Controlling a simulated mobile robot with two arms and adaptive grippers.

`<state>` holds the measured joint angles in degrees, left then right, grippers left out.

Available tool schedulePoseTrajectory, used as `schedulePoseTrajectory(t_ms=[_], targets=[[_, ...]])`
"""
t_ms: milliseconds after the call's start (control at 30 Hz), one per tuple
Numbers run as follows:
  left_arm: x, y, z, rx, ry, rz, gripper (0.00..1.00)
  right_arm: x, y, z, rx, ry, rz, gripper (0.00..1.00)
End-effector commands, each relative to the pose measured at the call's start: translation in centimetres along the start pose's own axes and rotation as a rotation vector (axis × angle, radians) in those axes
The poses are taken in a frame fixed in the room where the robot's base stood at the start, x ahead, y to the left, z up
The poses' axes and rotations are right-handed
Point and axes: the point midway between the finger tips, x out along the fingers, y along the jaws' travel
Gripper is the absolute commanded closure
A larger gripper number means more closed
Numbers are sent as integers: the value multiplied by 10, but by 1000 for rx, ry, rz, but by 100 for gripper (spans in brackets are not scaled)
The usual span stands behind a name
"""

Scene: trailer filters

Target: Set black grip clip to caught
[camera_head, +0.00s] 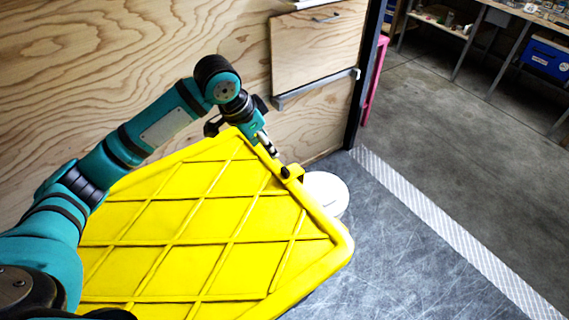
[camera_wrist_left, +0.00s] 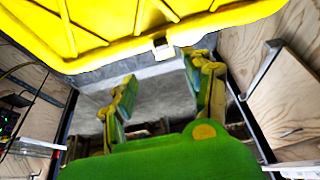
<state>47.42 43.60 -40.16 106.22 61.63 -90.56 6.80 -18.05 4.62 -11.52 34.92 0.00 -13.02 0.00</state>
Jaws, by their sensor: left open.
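A large yellow lattice panel (camera_head: 200,220) stands out over the grey floor, close to the plywood wall. A small black clip (camera_head: 288,173) sits on its thick edge, with a yellow bit beside it. My left gripper (camera_head: 271,152) is just above and left of the clip along that edge. In the left wrist view its two fingers (camera_wrist_left: 166,88) are apart, with nothing between them. The yellow panel's edge (camera_wrist_left: 110,62) crosses above them, with a small pale and dark piece (camera_wrist_left: 163,48) on it. I cannot tell whether the clip is caught. My right gripper is out of view.
A white round object (camera_head: 326,193) lies just beyond the panel's edge. A plywood flap (camera_head: 318,45) with a handle is on the wall. A striped metal strip (camera_head: 440,225) edges the floor. Workbenches and a blue box (camera_head: 546,58) stand farther right.

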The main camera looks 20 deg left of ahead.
Motion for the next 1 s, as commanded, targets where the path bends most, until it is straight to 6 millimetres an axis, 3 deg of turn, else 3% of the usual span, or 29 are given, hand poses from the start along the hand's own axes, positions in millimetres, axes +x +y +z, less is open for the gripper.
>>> schedulePoseTrajectory(t_ms=[167,433,600,800,1000], targets=[[40,1,0,-2,-4,3,48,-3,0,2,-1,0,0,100],[98,1,0,-2,-2,2,48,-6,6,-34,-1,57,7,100],[126,0,0,-1,-2,1,48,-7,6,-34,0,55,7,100],[141,0,0,-1,1,0,48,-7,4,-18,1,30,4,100],[143,0,0,0,1,-1,48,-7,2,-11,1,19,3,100]])
